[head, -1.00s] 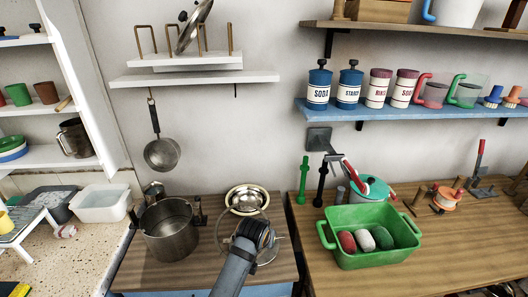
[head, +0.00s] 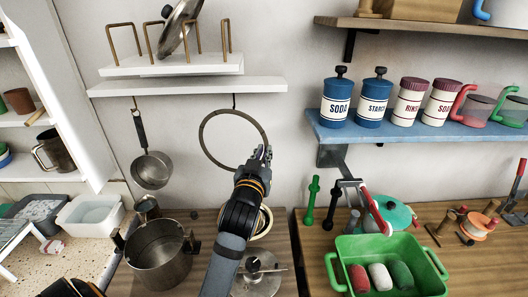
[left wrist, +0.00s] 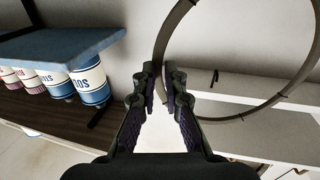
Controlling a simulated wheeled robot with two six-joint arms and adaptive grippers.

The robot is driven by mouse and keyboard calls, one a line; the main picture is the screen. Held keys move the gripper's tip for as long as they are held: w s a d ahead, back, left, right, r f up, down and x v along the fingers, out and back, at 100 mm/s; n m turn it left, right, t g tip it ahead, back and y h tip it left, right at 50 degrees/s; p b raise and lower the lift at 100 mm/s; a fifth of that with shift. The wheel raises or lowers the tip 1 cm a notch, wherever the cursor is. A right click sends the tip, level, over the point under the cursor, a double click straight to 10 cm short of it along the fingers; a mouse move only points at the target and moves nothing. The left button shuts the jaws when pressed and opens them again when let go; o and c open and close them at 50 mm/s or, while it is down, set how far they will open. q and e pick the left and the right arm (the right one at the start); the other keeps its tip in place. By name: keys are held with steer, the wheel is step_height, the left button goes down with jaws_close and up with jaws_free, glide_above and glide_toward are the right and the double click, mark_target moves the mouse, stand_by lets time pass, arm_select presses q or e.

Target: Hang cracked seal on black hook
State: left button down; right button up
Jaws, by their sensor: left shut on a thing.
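The cracked seal is a thin grey-brown ring (head: 201,137), upright in front of the wall in the head view. My left gripper (head: 260,156) is shut on its lower right rim. In the left wrist view the ring (left wrist: 240,118) passes between the fingertips (left wrist: 160,72). The black hook (head: 234,100) hangs under the white shelf, and the ring's top overlaps its lower end in the head view. In the left wrist view the hook (left wrist: 213,77) shows inside the ring's outline. I cannot tell whether ring and hook touch. My right gripper is not in view.
A ladle (head: 151,168) hangs from a brass hook left of the ring. The white shelf (head: 185,85) is just above. A blue shelf (head: 400,132) with canisters is to the right. A pot (head: 160,255) and a green basin (head: 390,265) stand below.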

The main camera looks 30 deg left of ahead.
arm_select(q)
steer(key=w+a+f, duration=0.2)
steer(key=w+a, duration=0.3)
steer(key=w, duration=0.3)
steer(key=shift+w+a+b, duration=0.15)
steer(key=shift+w+b, duration=0.25)
steer(key=shift+b, duration=0.05)
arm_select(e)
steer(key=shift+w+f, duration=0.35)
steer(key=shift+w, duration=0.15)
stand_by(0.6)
arm_select(q)
steer(key=c, duration=1.4)
jaws_free()
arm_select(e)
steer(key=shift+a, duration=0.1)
arm_select(q)
steer(key=shift+o, duration=0.7)
steer(key=o, duration=0.5)
